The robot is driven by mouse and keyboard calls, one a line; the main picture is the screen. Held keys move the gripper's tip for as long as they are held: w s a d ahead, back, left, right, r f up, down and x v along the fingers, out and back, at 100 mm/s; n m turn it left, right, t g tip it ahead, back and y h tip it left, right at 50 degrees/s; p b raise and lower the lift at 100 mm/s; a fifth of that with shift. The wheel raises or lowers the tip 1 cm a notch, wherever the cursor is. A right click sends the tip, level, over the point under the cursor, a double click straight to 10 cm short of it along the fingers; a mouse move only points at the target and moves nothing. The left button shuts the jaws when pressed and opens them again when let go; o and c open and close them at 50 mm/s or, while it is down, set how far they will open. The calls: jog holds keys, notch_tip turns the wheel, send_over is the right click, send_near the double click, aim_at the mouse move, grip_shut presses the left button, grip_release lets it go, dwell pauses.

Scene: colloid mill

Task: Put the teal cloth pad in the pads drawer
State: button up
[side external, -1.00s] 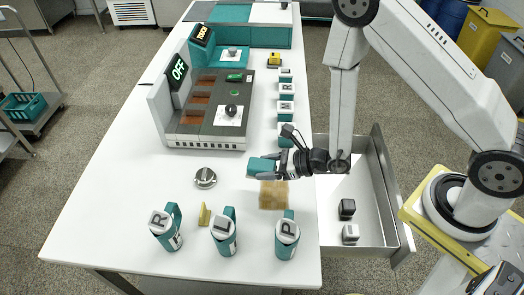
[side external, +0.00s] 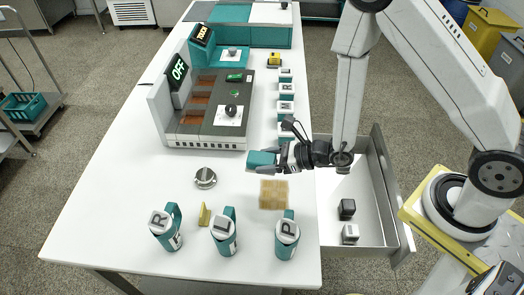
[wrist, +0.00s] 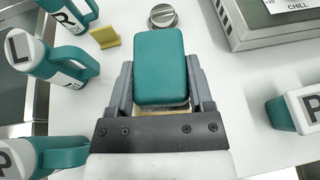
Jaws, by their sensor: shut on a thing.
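The teal cloth pad (side external: 262,158) is a rounded block held between the fingers of my gripper (side external: 280,158). In the wrist view the pad (wrist: 161,68) fills the space between the two grey fingers of my gripper (wrist: 161,90). The gripper is shut on it and appears to hold it above the white table (side external: 160,245). An open drawer (side external: 375,205) extends from the table's right side, to the right of the pad. It holds a black block (side external: 347,208) and a white-topped block (side external: 350,233). I see no label on this drawer.
A tan woven pad (side external: 273,194) lies below my gripper. Teal lettered jugs (side external: 166,228), (side external: 224,232), (side external: 287,235) stand at the front. A yellow wedge (side external: 204,214) and a metal knob (side external: 205,178) are nearby. The mill unit (side external: 205,110) stands behind, with several lettered containers (side external: 285,108) beside it.

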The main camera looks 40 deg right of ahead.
jog(key=shift+w+r, duration=0.1)
jog(key=shift+w+d+r, duration=0.25)
jog(key=shift+w+r, duration=0.15)
jog(key=shift+r, duration=0.1)
jog(key=w+d+r+m+t+h, duration=0.1)
jog(key=w+d+r+m+h, duration=0.1)
jog(key=d+r, duration=0.4)
jog(key=w+d+r+m+t+h, duration=0.1)
jog(key=w+d+r, duration=0.4)
jog(key=r, duration=0.9)
jog(key=shift+d+m+h, duration=0.6)
jog(key=shift+d+h, duration=0.1)
jog(key=shift+d, duration=0.25)
jog(key=s+a+f+n+y, duration=0.1)
jog(key=s+a+f, duration=0.1)
jog(key=a+f, duration=0.2)
jog(key=s+a+f+n+g+y, duration=0.1)
jog(key=a+f, duration=0.4)
jog(key=f, duration=0.5)
jog(key=s+a+f+n+g+y, duration=0.1)
jog(key=s+a+f+n+y, duration=0.1)
jog(key=s+a+f, duration=0.2)
jog(key=shift+s+a+f, duration=0.1)
jog(key=shift+s+f, duration=0.15)
jog(key=shift+f, duration=0.6)
jog(key=shift+s+a+f, duration=0.1)
jog(key=shift+s+f, duration=0.15)
jog(key=shift+f, duration=0.55)
jog(key=shift+f, duration=0.15)
jog(key=shift+f, duration=2.75)
